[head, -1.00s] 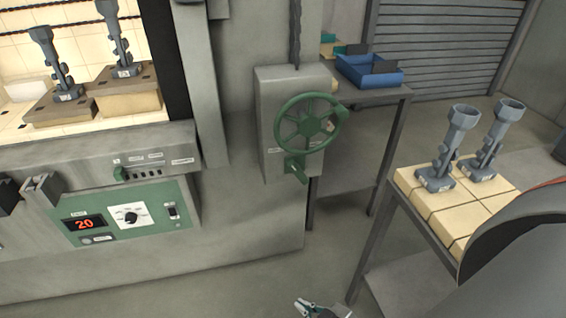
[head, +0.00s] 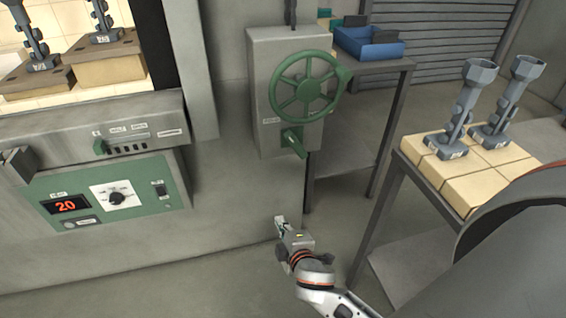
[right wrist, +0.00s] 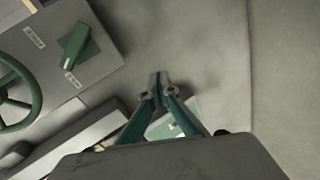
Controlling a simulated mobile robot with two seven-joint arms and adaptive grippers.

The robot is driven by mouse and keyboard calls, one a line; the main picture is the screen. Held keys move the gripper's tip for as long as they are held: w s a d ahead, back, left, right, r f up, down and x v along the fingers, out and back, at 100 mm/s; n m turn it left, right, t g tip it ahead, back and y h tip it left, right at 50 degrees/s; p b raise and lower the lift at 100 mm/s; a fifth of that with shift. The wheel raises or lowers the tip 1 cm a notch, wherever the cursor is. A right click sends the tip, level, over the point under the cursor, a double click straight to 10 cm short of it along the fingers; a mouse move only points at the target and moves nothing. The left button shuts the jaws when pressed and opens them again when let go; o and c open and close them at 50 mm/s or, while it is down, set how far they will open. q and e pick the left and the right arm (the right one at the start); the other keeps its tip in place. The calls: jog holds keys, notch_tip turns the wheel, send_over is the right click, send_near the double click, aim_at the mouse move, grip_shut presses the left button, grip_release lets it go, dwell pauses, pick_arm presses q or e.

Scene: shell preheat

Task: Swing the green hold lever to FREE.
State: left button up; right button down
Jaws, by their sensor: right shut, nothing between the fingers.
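A green lever (head: 293,143) sits on the grey wall box (head: 258,95), below the green handwheel (head: 307,84). In the head view it slants down to the right. The lever also shows in the right wrist view (right wrist: 77,46), on a green plate between two small labels too blurred to read. My right gripper (head: 280,222) is shut and empty, below the lever and apart from it. In the right wrist view its fingertips (right wrist: 158,78) meet to the right of the lever and below it. My left gripper is not in view.
The furnace's green control panel (head: 115,197) reads 20 and is at the left. A small green knob (head: 100,147) sits on the ledge above. A table with pale blocks (head: 470,190) and grey parts stands at the right. A blue bin (head: 369,44) is behind.

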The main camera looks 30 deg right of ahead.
aim_at(295, 143)
pick_arm(q)
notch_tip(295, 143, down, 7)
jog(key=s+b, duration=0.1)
jog(key=b, duration=0.4)
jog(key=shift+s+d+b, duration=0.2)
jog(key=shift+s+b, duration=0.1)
jog(key=shift+b, duration=0.05)
pick_arm(e)
jog(key=w+d+r+n+t+h, duration=0.3)
jog(key=w+r+n+h, duration=0.2)
jog(key=w+r, duration=0.4)
jog(key=shift+n+t+h, duration=0.4)
jog(key=shift+h, duration=0.1)
pick_arm(q)
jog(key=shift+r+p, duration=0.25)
jog(key=shift+p, duration=0.4)
pick_arm(e)
jog(key=w+d+r, duration=0.3)
jog(key=w+d, duration=0.4)
jog(key=w, duration=0.1)
jog(key=shift+d, duration=0.3)
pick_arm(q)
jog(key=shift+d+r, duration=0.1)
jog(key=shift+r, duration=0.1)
